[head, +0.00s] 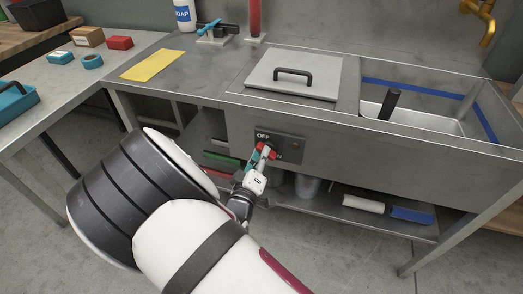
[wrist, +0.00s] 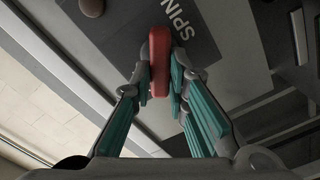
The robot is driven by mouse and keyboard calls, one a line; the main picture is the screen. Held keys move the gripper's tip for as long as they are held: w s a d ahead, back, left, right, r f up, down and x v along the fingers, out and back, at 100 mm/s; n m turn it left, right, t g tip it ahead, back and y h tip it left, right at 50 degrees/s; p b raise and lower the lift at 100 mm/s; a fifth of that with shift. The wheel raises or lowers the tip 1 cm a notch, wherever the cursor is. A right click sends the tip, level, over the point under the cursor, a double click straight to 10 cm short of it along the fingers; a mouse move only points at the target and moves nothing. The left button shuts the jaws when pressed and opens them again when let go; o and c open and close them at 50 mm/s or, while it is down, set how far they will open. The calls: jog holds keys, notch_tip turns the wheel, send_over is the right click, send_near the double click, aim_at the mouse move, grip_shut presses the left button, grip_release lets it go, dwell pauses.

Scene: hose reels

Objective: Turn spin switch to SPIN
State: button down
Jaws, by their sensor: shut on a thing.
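The spin switch is a red handle (head: 263,150) on a dark panel (head: 291,145) on the front of the steel sink unit. The panel reads OFF at its upper left; the lettering lower right is mostly covered. In the wrist view the red handle (wrist: 159,62) stands between my fingertips, beside the word SPIN on the dark label (wrist: 196,30). My gripper (head: 261,160) is at the panel, and its teal-padded fingers (wrist: 160,78) are closed on the handle from both sides. The handle's exact pointing direction is partly hidden by the fingers in the head view.
A lidded compartment (head: 318,75) and a basin (head: 430,115) are on top of the unit. A lower shelf (head: 340,215) holds a white roll (head: 363,203) and a blue item (head: 411,215). A side table (head: 60,85) stands left. Bare floor lies in front.

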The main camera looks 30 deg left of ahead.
jog(key=shift+a+f+n+p, duration=0.15)
jog(key=shift+n+p, duration=0.7)
jog(key=shift+n, duration=0.9)
jog(key=shift+d+f+n+p, duration=0.15)
jog(key=shift+n+p, duration=0.7)
jog(key=shift+n, duration=0.9)
jog(key=shift+a, duration=0.1)
jog(key=c, duration=1.6)
grip_release()
jog(key=shift+o, duration=0.2)
jog(key=v, duration=0.7)
jog(key=shift+s, duration=0.3)
